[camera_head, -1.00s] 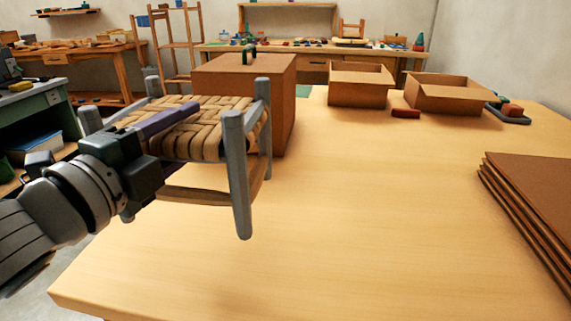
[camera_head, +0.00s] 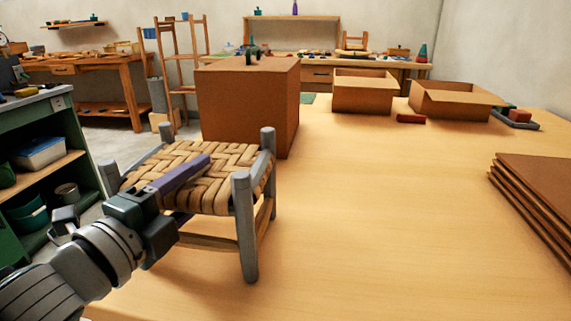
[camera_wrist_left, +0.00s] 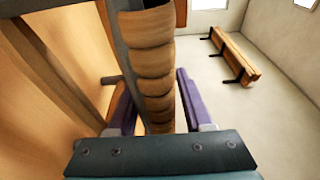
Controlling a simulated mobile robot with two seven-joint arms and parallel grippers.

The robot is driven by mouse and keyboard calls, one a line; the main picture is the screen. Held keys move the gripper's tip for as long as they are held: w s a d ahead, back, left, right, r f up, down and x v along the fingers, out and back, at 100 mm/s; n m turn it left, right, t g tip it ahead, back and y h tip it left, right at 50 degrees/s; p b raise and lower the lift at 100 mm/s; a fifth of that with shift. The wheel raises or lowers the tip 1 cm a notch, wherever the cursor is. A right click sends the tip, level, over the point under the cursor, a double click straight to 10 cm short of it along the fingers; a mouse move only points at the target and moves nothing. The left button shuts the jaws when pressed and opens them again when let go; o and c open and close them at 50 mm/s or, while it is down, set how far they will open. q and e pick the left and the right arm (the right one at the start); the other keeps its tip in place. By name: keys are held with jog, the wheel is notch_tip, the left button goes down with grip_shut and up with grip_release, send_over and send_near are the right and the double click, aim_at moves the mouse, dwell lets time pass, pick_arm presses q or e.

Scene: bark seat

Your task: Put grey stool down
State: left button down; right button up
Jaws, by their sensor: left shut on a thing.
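The grey stool (camera_head: 245,225) has grey posts and a woven bark seat (camera_head: 190,165). It is upright at the left part of the light wooden table (camera_head: 390,230), in front of a large brown box. My left gripper (camera_head: 190,180) is shut on the near-left edge of the stool's seat. In the left wrist view the woven seat edge (camera_wrist_left: 155,70) runs between the two purple fingers. The front right leg's foot looks at or close to the table top; I cannot tell whether it touches. The left legs are partly hidden by my arm. My right gripper is not in view.
The large closed brown box (camera_head: 245,105) stands just behind the stool. Two open boxes (camera_head: 362,95) and a red block (camera_head: 411,119) are at the back. A stack of brown boards (camera_head: 535,190) lies at the right. The table's middle is clear.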

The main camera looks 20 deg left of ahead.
pick_arm(q)
jog(key=shift+c, duration=1.5)
grip_release()
jog(key=shift+f, duration=0.1)
jog(key=shift+r, duration=0.2)
jog(key=s+f+n+g+y, duration=0.1)
jog(key=s+n+g, duration=0.1)
jog(key=s+n, duration=0.1)
jog(key=s+f+n+g+y, duration=0.1)
jog(key=s+n+g, duration=0.1)
jog(key=s+n, duration=0.2)
jog(key=s+a+f+n+g+y, duration=0.1)
jog(key=s+n, duration=0.2)
jog(key=s, duration=0.1)
jog(key=shift+s+f+g, duration=0.2)
jog(key=shift+f+g, duration=0.05)
jog(key=shift+g, duration=0.15)
jog(key=s+d+f+n+g+h, duration=0.3)
jog(key=s+d+n+g, duration=0.3)
jog(key=s, duration=0.5)
jog(key=d+g, duration=0.2)
jog(key=d, duration=0.1)
jog(key=shift+s+d+g, duration=0.15)
jog(key=shift+s+g, duration=0.15)
